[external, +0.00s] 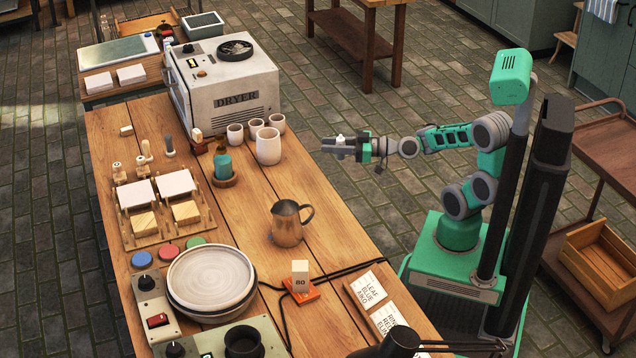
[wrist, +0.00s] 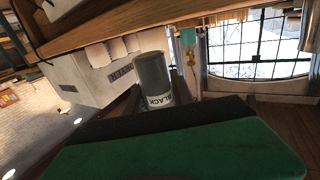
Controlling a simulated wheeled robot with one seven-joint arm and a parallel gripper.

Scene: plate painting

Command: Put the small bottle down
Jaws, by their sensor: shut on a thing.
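My gripper (external: 340,148) is shut on the small bottle (wrist: 152,76), a grey cylinder with a white band reading BLACK. The wrist view is upside down; in it the bottle fills the middle, with its banded end upward in the room. In the external view the bottle is too small to make out clearly; a white bit shows at the fingertips. The gripper is raised and appears just beyond the right edge of the wooden table (external: 250,213), apart from it.
White cups (external: 268,147) stand before the dryer (external: 222,85). A metal jug (external: 287,225), a stack of plates (external: 211,278), a sign on an orange base (external: 300,285) and written cards (external: 370,293) occupy the near half. Bare wood lies between the cups and jug.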

